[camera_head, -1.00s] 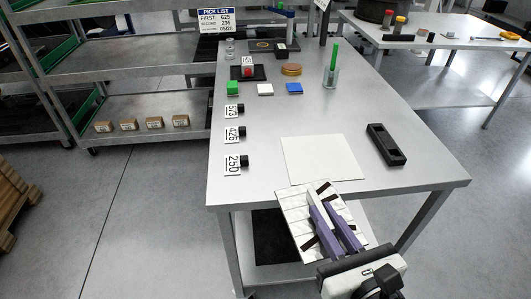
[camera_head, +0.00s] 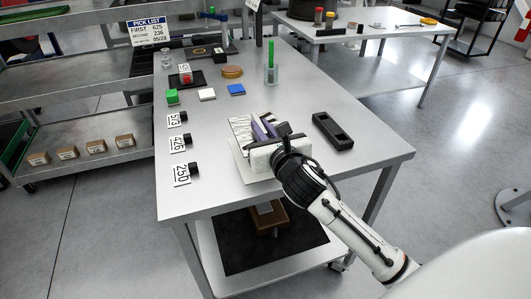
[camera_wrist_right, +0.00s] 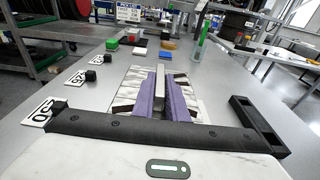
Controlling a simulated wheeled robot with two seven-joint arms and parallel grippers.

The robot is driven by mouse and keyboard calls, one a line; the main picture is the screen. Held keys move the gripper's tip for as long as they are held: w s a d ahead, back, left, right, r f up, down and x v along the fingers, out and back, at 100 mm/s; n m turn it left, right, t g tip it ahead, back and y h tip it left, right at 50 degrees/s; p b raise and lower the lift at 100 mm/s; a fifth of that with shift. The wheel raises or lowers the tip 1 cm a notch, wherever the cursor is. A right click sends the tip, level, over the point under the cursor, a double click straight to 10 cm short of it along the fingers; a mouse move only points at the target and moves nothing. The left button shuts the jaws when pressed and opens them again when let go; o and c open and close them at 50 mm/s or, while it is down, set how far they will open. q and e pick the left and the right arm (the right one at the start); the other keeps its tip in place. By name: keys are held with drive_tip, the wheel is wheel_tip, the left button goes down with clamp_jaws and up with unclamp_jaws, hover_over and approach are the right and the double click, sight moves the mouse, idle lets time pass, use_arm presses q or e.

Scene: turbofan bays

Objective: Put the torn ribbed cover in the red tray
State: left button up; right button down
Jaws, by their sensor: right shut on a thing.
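The torn ribbed cover (camera_head: 241,130) is a flat whitish piece with dark stripes. My right gripper (camera_head: 262,128) is shut on it and holds it over the pale square sheet (camera_head: 241,174) on the table. In the right wrist view the cover (camera_wrist_right: 132,88) shows on both sides of my purple fingers (camera_wrist_right: 161,92), with a raised rib between them. I cannot tell whether the cover touches the sheet. I cannot make out a red tray in these views. My left gripper is not in view.
A black slotted block (camera_head: 333,131) lies right of the gripper. Number cards with black blocks, such as 250 (camera_head: 182,175), line the left edge. Green (camera_head: 172,96), white (camera_head: 207,94) and blue (camera_head: 236,89) blocks and a beaker (camera_head: 271,75) stand farther back.

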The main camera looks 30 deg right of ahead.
drive_tip(key=shift+f+b, duration=0.7)
drive_tip(key=shift+f, duration=2.8)
drive_tip(key=shift+f, duration=0.15)
drive_tip(key=c, duration=1.8)
unclamp_jaws()
drive_tip(key=shift+o, duration=0.2)
